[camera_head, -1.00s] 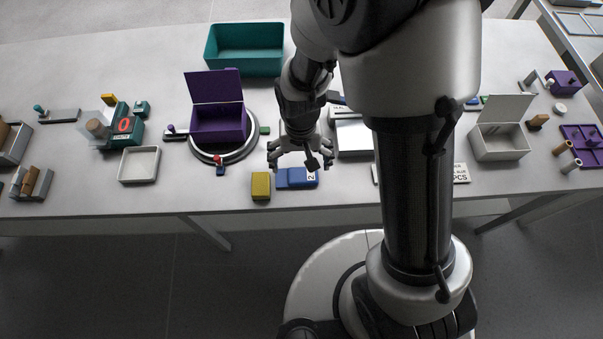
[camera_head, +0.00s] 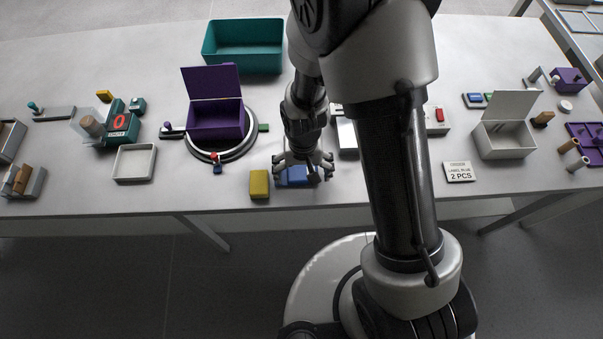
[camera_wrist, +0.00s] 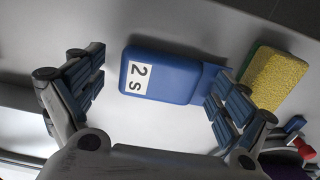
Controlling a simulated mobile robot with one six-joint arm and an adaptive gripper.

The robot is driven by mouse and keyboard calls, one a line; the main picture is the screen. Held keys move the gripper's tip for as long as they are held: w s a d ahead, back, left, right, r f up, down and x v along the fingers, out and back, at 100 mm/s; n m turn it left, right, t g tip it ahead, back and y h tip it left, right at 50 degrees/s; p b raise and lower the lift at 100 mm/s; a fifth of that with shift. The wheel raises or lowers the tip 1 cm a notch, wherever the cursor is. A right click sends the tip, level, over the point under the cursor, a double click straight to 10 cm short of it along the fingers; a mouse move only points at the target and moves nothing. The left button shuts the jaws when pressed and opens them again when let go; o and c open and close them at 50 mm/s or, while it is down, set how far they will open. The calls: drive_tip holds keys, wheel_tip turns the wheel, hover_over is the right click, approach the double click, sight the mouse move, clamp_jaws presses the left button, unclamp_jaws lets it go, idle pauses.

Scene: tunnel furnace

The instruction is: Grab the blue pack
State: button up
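The blue pack (camera_head: 293,177) lies on the table near its front edge, partly hidden behind my gripper in the head view. In the wrist view the blue pack (camera_wrist: 185,76) shows a white label marked "2 S". My gripper (camera_head: 303,172) is just over the pack, pointing down. In the wrist view my gripper (camera_wrist: 157,92) is open, with one finger off each end of the pack. The right finger overlaps the pack's narrower end in the picture; I cannot tell whether it touches.
A teal bin (camera_head: 243,50) is at the back. A label plate (camera_head: 459,172) lies to the right, with bare table around it.

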drive_tip(key=shift+s, duration=0.1)
drive_tip(key=c, duration=1.1)
